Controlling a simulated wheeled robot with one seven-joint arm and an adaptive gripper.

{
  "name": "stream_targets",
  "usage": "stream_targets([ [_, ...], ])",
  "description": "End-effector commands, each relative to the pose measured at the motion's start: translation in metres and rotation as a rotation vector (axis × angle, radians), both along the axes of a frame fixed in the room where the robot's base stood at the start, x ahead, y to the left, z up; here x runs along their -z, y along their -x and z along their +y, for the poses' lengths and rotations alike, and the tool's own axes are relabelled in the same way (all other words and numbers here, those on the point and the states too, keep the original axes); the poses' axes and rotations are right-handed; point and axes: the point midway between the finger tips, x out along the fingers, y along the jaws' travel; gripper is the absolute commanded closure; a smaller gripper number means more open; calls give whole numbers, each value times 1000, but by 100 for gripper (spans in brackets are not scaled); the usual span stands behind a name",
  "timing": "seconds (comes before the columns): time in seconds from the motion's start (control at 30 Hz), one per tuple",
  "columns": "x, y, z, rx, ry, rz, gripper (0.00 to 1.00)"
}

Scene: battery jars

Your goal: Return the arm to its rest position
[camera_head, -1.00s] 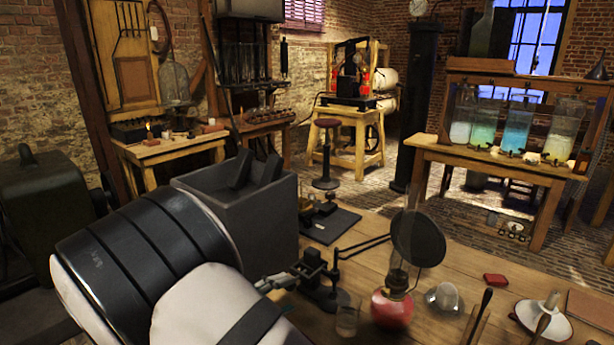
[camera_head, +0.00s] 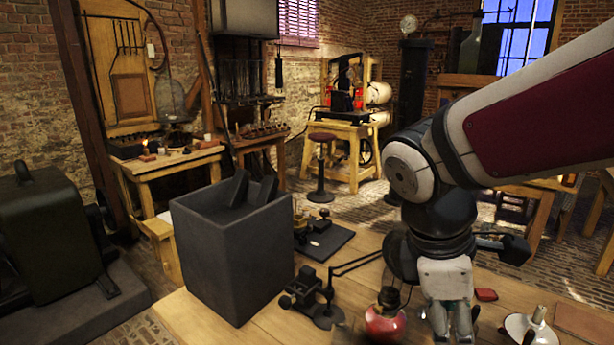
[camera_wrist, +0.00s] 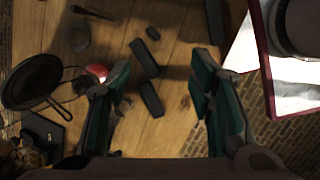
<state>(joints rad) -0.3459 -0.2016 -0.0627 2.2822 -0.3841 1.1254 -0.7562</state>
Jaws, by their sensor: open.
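My arm comes in from the right in the head view and bends down over the wooden table (camera_head: 215,318). My gripper (camera_head: 452,322) points down over the table's front right part, beside the red lamp (camera_head: 385,322). In the wrist view, the two green-sided fingers of my gripper (camera_wrist: 160,82) stand wide apart with nothing held between them. Dark oblong pieces (camera_wrist: 151,98) lie on the wood below, seen between the fingers. The lamp's red part (camera_wrist: 97,72) shows beside the left finger.
A dark open box (camera_head: 235,245) with dark blocks stands on the table's left part. A black metal stand (camera_head: 318,298) is between it and the lamp. A small red block (camera_head: 486,295) and a white dish (camera_head: 530,328) lie right of my gripper. A dark round disc (camera_wrist: 33,80) lies left in the wrist view.

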Motion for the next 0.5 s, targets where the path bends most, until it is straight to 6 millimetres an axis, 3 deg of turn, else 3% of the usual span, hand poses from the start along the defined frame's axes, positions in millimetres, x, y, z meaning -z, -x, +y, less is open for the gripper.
stream_targets([
  [0.1, -15, 31, -8, 285, -132, -135, 52],
  [0.3, -29, 74, -9, 747, -345, -328, 52],
  [0.5, -35, 96, -5, 1051, -495, -440, 52],
])
